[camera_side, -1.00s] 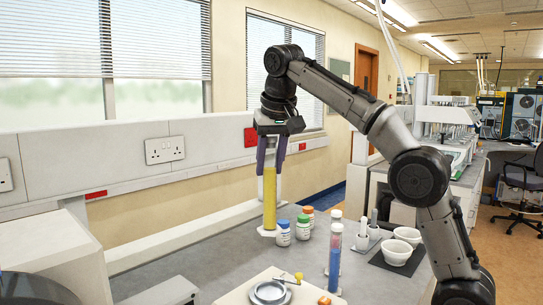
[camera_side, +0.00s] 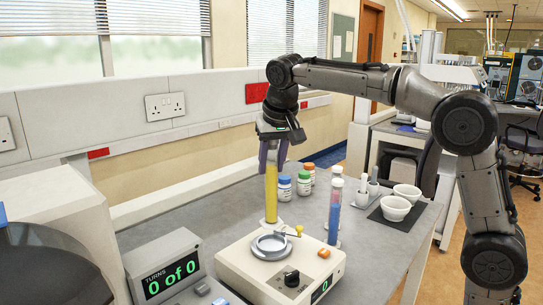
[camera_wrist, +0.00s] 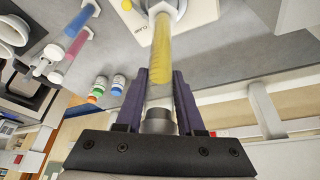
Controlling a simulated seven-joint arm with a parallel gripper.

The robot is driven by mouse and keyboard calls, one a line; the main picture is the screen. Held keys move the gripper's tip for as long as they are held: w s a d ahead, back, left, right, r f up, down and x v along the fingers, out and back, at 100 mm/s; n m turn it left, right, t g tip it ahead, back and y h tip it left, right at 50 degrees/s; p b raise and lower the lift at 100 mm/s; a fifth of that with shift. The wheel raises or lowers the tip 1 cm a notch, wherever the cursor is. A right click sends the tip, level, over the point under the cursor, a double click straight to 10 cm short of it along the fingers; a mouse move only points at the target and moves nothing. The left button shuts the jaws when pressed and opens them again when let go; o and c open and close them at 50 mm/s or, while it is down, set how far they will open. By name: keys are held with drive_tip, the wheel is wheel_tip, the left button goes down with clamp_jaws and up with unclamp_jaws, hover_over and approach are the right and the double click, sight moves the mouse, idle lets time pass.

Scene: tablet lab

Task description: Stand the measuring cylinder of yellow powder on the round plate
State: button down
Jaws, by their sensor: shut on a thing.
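The measuring cylinder of yellow powder (camera_side: 271,195) is upright in my gripper (camera_side: 273,150), which is shut around its upper part. In the wrist view the cylinder (camera_wrist: 161,55) runs away from between the dark fingers (camera_wrist: 160,98) towards the machine. The round plate (camera_side: 268,247) is a silvery disc on top of the cream machine (camera_side: 262,273). In the side view the cylinder's foot shows just behind the plate; I cannot tell its height above the surface. In the wrist view the foot overlaps the plate, which is partly cut off by the frame.
A cylinder of blue powder (camera_side: 334,215) stands right of the machine; the wrist view also shows a pink-filled one (camera_wrist: 75,45). Small capped jars (camera_side: 284,188) stand behind. White bowls (camera_side: 395,208) sit on a dark mat at right. A display (camera_side: 170,279) reads "0 of 0".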

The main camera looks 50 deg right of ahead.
sight(272, 187)
drive_tip(key=shift+f, duration=2.95)
idle(1.0)
drive_tip(key=shift+c, duration=2.2)
unclamp_jaws()
drive_tip(key=v, duration=1.3)
drive_tip(key=shift+r, duration=0.35)
drive_tip(key=shift+s+a, duration=0.1)
